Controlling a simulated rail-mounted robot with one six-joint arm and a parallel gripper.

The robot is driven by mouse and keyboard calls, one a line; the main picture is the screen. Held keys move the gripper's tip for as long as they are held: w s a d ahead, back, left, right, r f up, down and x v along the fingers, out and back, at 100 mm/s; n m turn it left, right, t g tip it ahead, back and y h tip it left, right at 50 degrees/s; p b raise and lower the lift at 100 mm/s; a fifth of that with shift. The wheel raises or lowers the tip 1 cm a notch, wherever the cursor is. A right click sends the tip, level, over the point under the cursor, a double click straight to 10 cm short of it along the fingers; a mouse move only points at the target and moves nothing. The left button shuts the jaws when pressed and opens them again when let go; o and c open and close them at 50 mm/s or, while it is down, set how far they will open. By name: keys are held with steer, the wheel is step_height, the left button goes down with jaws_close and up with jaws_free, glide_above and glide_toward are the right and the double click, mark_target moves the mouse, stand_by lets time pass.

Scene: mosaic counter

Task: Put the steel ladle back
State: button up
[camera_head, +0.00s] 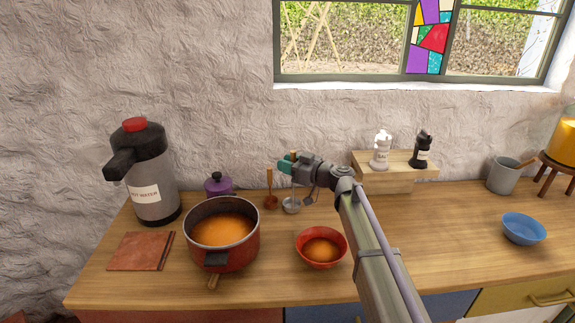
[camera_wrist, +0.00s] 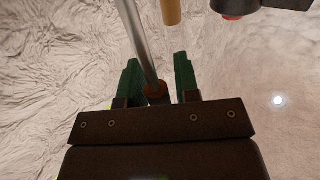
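The steel ladle (camera_head: 291,205) is upright near the wall, its bowl low above or on the counter; I cannot tell whether it touches. Its steel handle (camera_wrist: 138,40) runs between my gripper's fingers in the wrist view and ends in a brown tip. My gripper (camera_head: 287,164) has green fingers. In the wrist view the fingers (camera_wrist: 157,82) stand apart on both sides of the handle, with gaps visible. A wooden utensil (camera_head: 271,190) is just left of the ladle, and its handle end (camera_wrist: 172,12) shows beyond the fingers. What holds the ladle up is hidden.
A red pot of orange soup (camera_head: 238,252) and a red bowl (camera_head: 313,262) stand in front. A hot-water flask (camera_head: 152,195) and purple-lidded jar (camera_head: 218,187) are left. A small grey utensil (camera_head: 309,199) and wooden shelf (camera_head: 392,178) with shakers are right.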

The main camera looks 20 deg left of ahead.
steer(key=shift+o, duration=1.1)
steer(key=s+d, duration=0.2)
steer(key=d, duration=0.9)
steer(key=shift+d+r, duration=0.15)
steer(key=shift+d, duration=0.25)
steer(key=shift+s, duration=0.2)
